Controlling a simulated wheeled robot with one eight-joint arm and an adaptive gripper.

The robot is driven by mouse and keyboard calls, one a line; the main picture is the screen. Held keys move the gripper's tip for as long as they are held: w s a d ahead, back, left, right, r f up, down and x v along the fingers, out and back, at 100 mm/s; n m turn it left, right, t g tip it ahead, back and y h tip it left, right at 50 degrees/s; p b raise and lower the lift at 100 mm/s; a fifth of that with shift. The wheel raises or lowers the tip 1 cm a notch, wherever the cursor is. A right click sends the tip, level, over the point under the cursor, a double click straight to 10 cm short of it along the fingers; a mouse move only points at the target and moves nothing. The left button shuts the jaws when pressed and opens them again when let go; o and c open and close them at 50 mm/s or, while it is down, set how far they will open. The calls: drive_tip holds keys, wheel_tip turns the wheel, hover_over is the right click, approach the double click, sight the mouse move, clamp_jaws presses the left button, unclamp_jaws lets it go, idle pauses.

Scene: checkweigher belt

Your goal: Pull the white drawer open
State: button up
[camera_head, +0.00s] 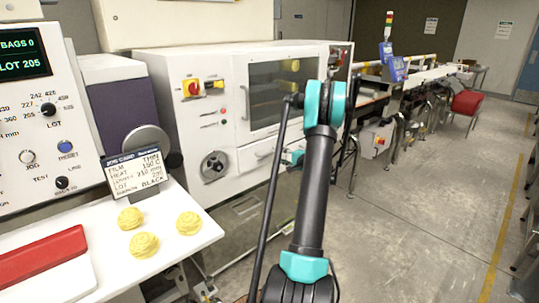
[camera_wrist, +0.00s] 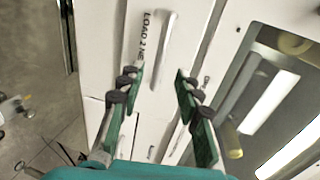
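The white drawer (camera_head: 250,160) is in the front of the white machine, below its window, and is partly hidden by my arm. In the wrist view, the drawer front (camera_wrist: 112,40) carries printed lettering, partly legible as "LOAD". Its white bar handle (camera_wrist: 166,45) appears ahead of my gripper (camera_wrist: 159,77). The gripper is open, with its two green-padded fingers apart. The lower end of the handle appears between the fingertips; contact cannot be told. In the head view, my gripper (camera_head: 292,157) is mostly hidden behind my arm, close to the drawer.
The machine has a windowed door (camera_head: 275,90) above the drawer and a round dial (camera_head: 214,166) to its left. A white table (camera_head: 190,255) with yellow pieces (camera_head: 144,244) and a card stands front left. A conveyor (camera_head: 420,78) runs behind right.

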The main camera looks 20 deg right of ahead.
sight(271, 153)
drive_tip(key=x, duration=0.8)
drive_tip(key=shift+w, duration=0.15)
drive_tip(key=shift+c, duration=0.5)
clamp_jaws()
